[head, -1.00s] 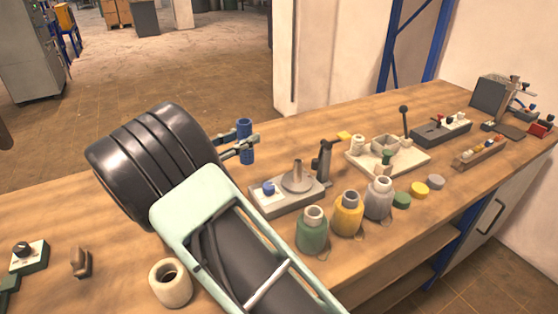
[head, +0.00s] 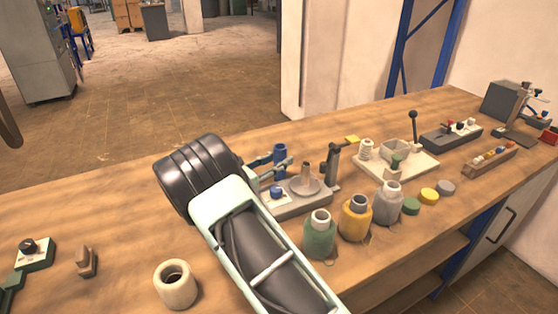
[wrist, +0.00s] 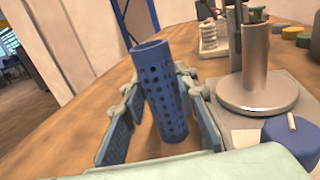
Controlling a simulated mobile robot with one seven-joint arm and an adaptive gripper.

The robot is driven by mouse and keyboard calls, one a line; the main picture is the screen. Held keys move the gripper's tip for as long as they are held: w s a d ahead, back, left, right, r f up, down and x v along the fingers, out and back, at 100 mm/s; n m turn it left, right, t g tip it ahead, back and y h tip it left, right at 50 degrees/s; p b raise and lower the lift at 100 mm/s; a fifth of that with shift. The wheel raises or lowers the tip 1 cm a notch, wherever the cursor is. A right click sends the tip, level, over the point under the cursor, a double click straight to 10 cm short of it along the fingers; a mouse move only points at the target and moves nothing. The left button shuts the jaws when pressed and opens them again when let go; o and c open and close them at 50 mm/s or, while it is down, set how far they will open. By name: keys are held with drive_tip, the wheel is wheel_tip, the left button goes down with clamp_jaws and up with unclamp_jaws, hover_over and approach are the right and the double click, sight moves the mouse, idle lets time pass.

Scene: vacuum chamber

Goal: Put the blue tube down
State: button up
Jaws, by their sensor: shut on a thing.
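The blue tube (head: 280,154) is a hollow cylinder with rows of small holes along its side. In the wrist view the blue tube (wrist: 160,92) stands between the fingers, nearly upright and slightly tilted. My gripper (head: 277,168) is shut on it, at the back edge of the grey-based apparatus (head: 315,203). In the wrist view my gripper (wrist: 162,110) has one finger on each side of the tube. Whether the tube's lower end touches the table is not clear.
A metal post on a round disc (wrist: 256,85) and a blue knob (wrist: 290,138) are close on the right. Green (head: 319,240), yellow (head: 355,222) and grey (head: 387,207) bottles stand in front. Bare wood (head: 110,205) lies to the left.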

drive_tip(key=shift+r, duration=0.1)
drive_tip(key=o, duration=1)
